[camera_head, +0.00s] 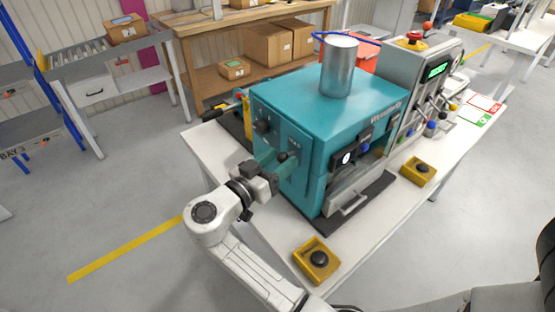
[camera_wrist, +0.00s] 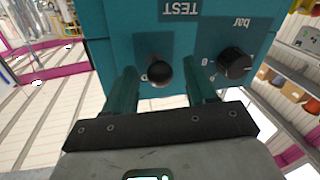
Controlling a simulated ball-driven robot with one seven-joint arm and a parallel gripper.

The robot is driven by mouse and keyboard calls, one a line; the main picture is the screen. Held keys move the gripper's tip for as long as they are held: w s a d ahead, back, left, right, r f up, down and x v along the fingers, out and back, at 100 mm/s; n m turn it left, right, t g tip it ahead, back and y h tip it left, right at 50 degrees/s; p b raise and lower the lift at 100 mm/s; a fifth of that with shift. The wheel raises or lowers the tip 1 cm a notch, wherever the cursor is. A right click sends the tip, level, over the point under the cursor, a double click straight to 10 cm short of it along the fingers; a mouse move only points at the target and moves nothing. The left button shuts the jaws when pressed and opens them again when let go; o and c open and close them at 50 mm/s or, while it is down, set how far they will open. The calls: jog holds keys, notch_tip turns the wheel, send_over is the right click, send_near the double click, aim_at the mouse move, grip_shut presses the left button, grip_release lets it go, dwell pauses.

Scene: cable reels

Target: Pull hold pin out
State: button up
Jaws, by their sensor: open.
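The teal machine (camera_head: 300,100) stands on a white table. In the wrist view its teal face (camera_wrist: 110,30) carries a small black round-headed knob (camera_wrist: 160,72), which looks like the hold pin; no label reading "hold" is legible. An upside-down TEST label (camera_wrist: 180,11) sits above it in the picture. My gripper (camera_wrist: 161,84) is open, one finger on each side of the knob, with visible gaps to both. In the head view my gripper (camera_head: 272,160) is at the machine's left face, near a black knob (camera_head: 283,156). Contact cannot be told.
A larger black "bar" dial (camera_wrist: 236,62) is to the right of the knob in the wrist view; it also shows in the head view (camera_head: 262,126). A metal cylinder (camera_head: 339,70) stands on the machine. Yellow button boxes (camera_head: 303,262) (camera_head: 408,166) sit on the table (camera_head: 268,225).

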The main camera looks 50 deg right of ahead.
jog(key=shift+c, duration=0.2)
grip_shut()
dwell(0.3)
